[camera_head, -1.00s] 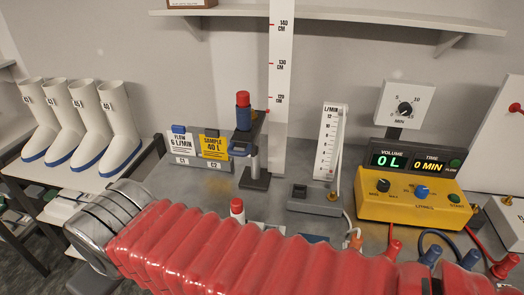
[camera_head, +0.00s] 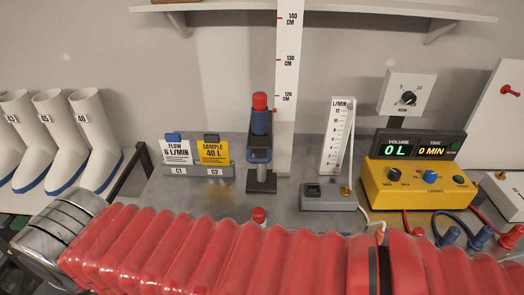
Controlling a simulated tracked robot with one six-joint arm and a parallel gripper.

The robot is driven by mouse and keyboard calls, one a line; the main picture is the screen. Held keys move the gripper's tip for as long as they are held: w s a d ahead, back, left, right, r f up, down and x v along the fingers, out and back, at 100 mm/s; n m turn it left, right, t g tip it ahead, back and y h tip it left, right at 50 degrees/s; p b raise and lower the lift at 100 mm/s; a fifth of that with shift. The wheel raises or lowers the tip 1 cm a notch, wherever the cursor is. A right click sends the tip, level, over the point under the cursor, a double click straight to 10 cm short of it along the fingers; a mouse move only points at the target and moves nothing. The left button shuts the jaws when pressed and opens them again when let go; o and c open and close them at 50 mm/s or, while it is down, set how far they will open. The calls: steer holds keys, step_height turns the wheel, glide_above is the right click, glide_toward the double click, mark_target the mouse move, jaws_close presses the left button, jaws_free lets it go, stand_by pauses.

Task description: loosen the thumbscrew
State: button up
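No part is clearly recognisable as the thumbscrew. A black stand (camera_head: 261,182) in the middle of the bench carries a clamp-like head (camera_head: 259,154) and an upright blue cylinder with a red cap (camera_head: 260,118), in front of the tall white centimetre scale (camera_head: 289,80). Details on the clamp are too small to tell. A small brass knob (camera_head: 345,190) shows on the grey base of the L/min flow gauge (camera_head: 338,137). My red-sleeved arm crosses the bottom of the view. My gripper is not in view.
Flow and sample cards (camera_head: 197,156) stand left of the stand. A yellow control box (camera_head: 415,187) with displays and hoses is at right. A red-capped item (camera_head: 259,215) stands partly hidden behind my arm. White boots (camera_head: 97,140) are far left.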

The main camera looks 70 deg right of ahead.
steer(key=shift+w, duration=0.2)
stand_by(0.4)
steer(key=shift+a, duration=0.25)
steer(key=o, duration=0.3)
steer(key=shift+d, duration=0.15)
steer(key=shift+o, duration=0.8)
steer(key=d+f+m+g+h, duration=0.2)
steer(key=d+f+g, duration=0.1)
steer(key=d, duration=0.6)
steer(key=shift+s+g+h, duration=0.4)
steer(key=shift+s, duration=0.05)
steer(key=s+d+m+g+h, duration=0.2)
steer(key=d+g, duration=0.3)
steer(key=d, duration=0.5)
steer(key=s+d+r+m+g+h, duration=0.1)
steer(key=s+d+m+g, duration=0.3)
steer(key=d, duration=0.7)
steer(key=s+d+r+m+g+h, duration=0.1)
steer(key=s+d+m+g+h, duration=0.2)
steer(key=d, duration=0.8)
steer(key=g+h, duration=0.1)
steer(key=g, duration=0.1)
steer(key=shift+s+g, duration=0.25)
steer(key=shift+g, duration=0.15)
